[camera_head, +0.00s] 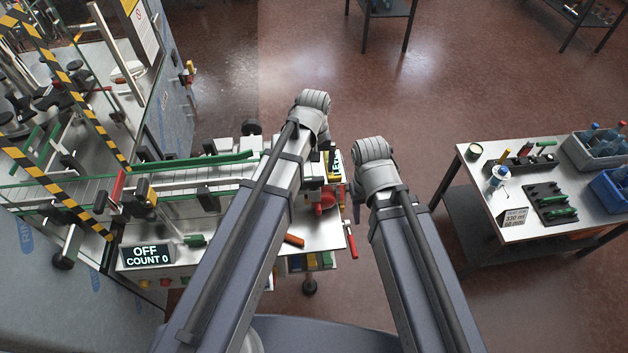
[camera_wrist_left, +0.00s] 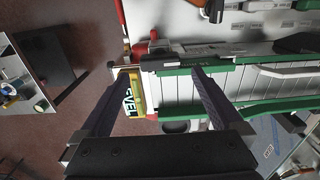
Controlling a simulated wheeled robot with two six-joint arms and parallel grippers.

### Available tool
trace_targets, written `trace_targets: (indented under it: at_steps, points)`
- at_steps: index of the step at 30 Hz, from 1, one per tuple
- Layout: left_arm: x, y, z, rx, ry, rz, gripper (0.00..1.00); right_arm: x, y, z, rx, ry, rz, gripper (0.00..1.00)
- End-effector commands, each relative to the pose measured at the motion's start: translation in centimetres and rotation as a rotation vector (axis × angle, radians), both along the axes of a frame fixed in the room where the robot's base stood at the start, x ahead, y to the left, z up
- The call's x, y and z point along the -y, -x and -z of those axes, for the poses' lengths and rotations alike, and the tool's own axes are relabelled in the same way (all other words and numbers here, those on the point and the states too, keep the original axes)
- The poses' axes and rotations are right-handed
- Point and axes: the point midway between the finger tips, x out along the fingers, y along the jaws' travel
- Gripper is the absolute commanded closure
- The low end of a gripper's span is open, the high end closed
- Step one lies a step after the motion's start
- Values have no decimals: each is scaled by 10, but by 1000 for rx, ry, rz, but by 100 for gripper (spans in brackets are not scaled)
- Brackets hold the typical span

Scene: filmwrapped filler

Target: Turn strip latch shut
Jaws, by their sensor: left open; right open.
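I cannot pick out the strip latch for certain. A red-handled lever (camera_head: 351,241) hangs at the right end of the conveyor bench (camera_head: 325,236), and a red round part (camera_head: 325,201) sits close by. My left gripper (camera_wrist_left: 155,71) is open in the left wrist view, its two dark fingers spread above the conveyor's end. Between them show a green rail (camera_wrist_left: 172,70) and a yellow-edged label reading "LEVEL" (camera_wrist_left: 127,97). In the head view my left arm hides much of this end. My right gripper (camera_head: 357,196) is open beside the bench's right end, mostly hidden by its wrist.
A display (camera_head: 148,254) reads "OFF COUNT 0". An orange-brown piece (camera_head: 294,240) lies on the bench. A striped guard frame (camera_head: 65,75) stands at left. A separate table (camera_head: 520,230) at right holds blue and grey crates. Open floor lies between.

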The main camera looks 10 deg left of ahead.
Motion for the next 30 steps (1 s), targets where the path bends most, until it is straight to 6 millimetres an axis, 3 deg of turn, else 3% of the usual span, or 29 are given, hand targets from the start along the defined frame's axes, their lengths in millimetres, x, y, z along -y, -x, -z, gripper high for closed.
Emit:
trace_targets:
  at_steps: [1,9,21,30]
  points:
    - [0,0,14,0,0,0,0,0,0,14,0,0,0,50]
    - [0,0,46,0,0,1,0,0,0,46,2,-1,-1,50]
    - [0,0,51,0,0,1,0,0,0,51,2,-1,1,50]
    - [0,0,51,0,0,0,31,0,0,51,2,-1,1,50]
